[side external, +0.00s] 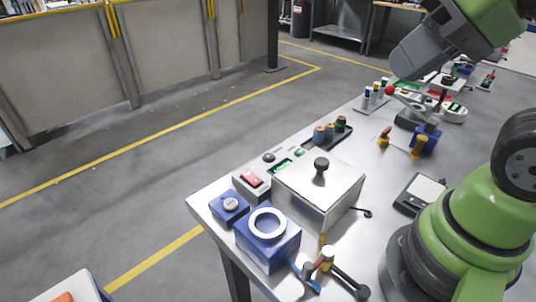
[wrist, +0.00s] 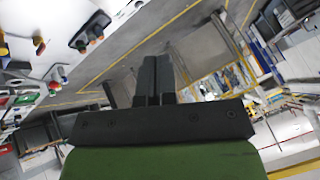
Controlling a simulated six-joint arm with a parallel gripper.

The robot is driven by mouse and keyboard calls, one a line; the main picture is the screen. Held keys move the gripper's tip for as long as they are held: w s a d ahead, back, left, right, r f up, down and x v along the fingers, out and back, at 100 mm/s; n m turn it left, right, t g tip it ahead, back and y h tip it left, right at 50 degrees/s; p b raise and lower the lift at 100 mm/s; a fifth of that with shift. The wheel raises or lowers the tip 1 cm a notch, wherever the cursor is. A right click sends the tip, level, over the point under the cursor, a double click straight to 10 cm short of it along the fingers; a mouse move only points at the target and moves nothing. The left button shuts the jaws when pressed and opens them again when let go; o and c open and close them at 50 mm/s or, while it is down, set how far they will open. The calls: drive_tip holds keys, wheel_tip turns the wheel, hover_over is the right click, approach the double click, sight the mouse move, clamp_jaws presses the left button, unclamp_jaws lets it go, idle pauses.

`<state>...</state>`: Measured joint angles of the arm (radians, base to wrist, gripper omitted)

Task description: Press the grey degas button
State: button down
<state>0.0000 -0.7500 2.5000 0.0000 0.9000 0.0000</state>
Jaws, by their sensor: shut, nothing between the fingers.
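A round grey button (side external: 230,204) sits on top of a small blue box (side external: 229,213) near the table's left corner in the side view. I cannot read a label on it. My gripper (wrist: 155,60) shows in the wrist view, its two dark fingers together with nothing between them. In the side view my arm is raised at the top right, well away from the grey button, and the fingertips cannot be made out. The grey button cannot be made out in the wrist view.
A blue block with a white ring (side external: 267,222), a panel with a red switch (side external: 251,177) and a metal box with a black knob (side external: 321,165) stand close to the button. Small bottles and tools are farther back.

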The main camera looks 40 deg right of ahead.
idle(0.3)
drive_tip(key=n+t+h, duration=0.1)
drive_tip(key=n+t, duration=0.1)
drive_tip(key=n, duration=3)
hover_over(271, 154)
wheel_tip(271, 154, down, 17)
drive_tip(key=shift+s, duration=0.1)
drive_tip(key=shift+f, duration=4.3)
drive_tip(key=shift+f, duration=0.1)
